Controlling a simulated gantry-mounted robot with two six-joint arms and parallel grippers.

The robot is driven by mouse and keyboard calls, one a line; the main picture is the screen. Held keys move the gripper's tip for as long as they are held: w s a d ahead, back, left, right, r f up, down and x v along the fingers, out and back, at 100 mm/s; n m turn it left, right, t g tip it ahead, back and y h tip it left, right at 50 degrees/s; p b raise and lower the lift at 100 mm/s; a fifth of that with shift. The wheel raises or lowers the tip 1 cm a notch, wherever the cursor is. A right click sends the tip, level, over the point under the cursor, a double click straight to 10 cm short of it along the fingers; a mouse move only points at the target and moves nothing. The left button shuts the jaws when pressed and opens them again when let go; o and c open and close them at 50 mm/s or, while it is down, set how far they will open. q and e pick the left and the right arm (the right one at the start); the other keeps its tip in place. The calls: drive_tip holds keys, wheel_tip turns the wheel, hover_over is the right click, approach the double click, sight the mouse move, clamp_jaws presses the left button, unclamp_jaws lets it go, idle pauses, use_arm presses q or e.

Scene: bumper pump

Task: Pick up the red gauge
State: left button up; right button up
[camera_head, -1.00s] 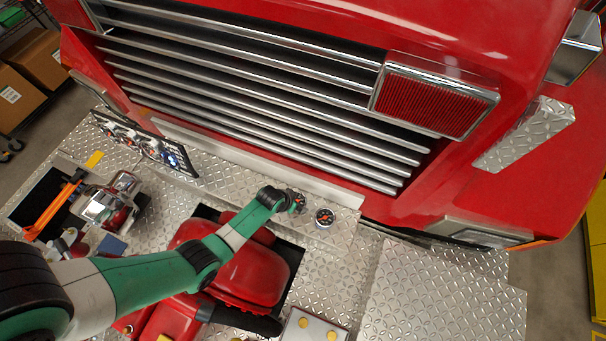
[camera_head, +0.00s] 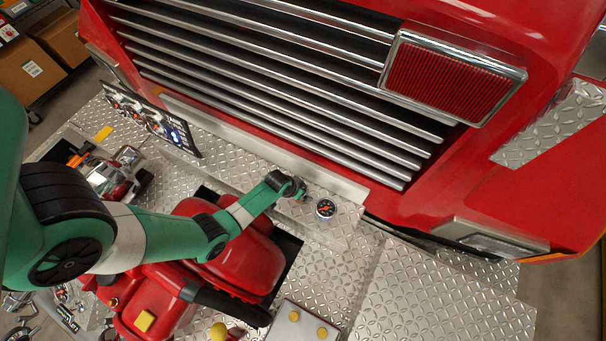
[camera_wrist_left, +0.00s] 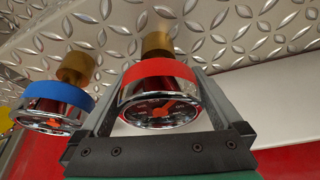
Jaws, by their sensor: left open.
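The red gauge (camera_wrist_left: 160,82) shows in the left wrist view, with a red band, a chrome rim, a dark dial with an orange needle, and a brass fitting. My left gripper (camera_wrist_left: 163,75) is open, with one finger on each side of the red gauge. I cannot tell whether the fingers touch it. In the head view my left gripper (camera_head: 301,194) is at the bumper's diamond-plate top and hides the red gauge. A second gauge with a blue band (camera_wrist_left: 58,105) is beside it; it also shows in the head view (camera_head: 326,209). My right gripper is out of view.
The red truck's chrome grille (camera_head: 270,90) rises behind the bumper plate (camera_head: 440,300). A control panel (camera_head: 150,120) stands left of the gripper. A red pump (camera_head: 235,260) sits in a recess below my arm. The plate at right is clear.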

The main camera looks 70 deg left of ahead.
use_arm(q)
drive_tip(key=shift+w+f, duration=0.15)
drive_tip(key=shift+f, duration=0.1)
clamp_jaws()
idle(0.3)
drive_tip(key=shift+r, duration=0.1)
